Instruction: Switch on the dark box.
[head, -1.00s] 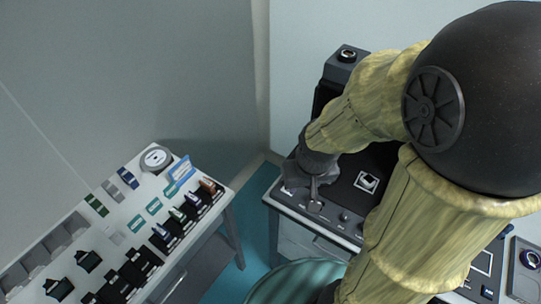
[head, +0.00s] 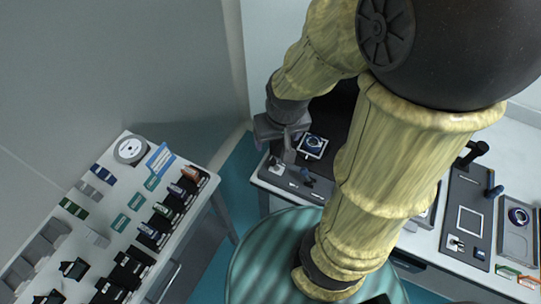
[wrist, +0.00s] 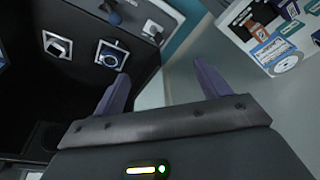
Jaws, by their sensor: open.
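The dark box (wrist: 80,85) fills the left of the wrist view. Its black face bears two square framed fittings, one with a silver piece (wrist: 57,45) and one with a round blue-rimmed part (wrist: 112,52). A blue-grey knob (wrist: 113,15) and a small silver switch-like part (wrist: 152,32) sit near its edge. In the head view the dark box (head: 335,115) is partly hidden behind my arm. My gripper (wrist: 161,70) is open and empty, its fingers apart over the box's edge. In the head view my gripper (head: 276,146) is above the box's front left part.
A white table (head: 100,225) at left holds a round white disc (head: 130,149), a blue-white card (head: 160,158) and rows of small coloured blocks. At right, a panel with a dark lever (head: 473,155) and a tray (head: 519,245) stand on the light bench. Floor separates the tables.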

